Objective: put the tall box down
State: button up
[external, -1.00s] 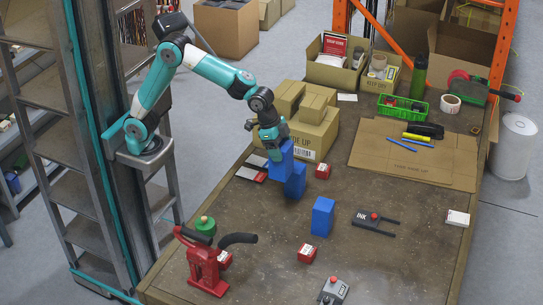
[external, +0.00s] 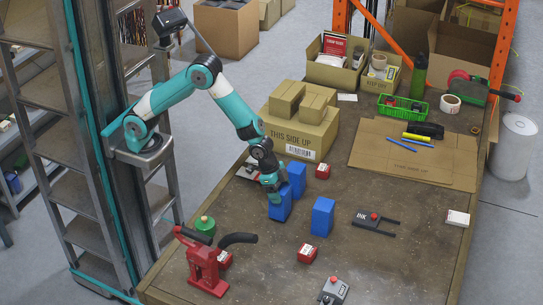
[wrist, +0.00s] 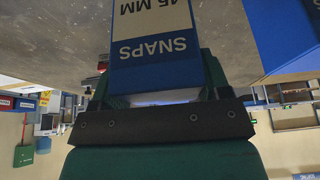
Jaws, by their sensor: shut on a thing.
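The tall box (external: 280,206) is blue and upright, low over the worktable or on it; I cannot tell whether its base touches. My gripper (external: 273,187) is shut on its upper part from above. A third blue box (external: 322,216) stands further right, with a gap between.
The worktable (external: 265,270) has bare room in front. A carton stack (external: 298,130) stands behind. A small red box (external: 323,171), another red box (external: 307,253), a red tool (external: 205,268) and a black INK holder (external: 373,224) lie around.

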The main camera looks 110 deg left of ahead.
jog(key=shift+f, duration=0.7)
jog(key=shift+f, duration=0.2)
jog(key=o, duration=1.1)
